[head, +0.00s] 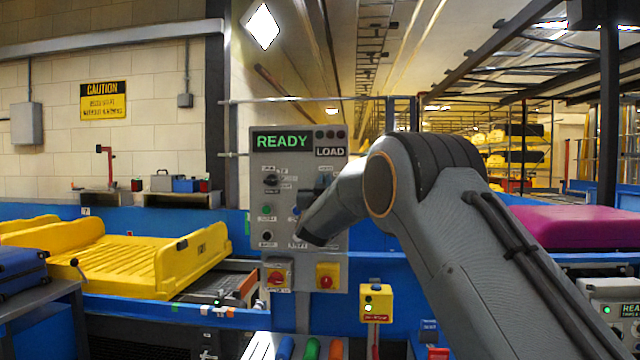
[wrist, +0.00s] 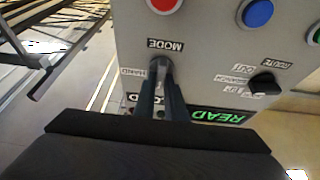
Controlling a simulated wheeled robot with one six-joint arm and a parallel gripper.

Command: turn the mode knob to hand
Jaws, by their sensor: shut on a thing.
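The grey control panel (head: 305,134) stands upright ahead, with a lit green READY sign (head: 282,141) and a LOAD sign (head: 330,152). In the wrist view, which shows the panel upside down, my gripper (wrist: 164,88) is shut on the mode knob (wrist: 160,65) beside the MODE label (wrist: 165,45). The fingers hide most of the knob, so I cannot tell its exact pointing. In the head view my arm covers the knob.
A black route knob (wrist: 265,84) and red (wrist: 164,4) and blue (wrist: 258,13) buttons are close by on the panel. A yellow tray (head: 118,265) lies on the conveyor at left. A small yellow button box (head: 376,303) stands below right.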

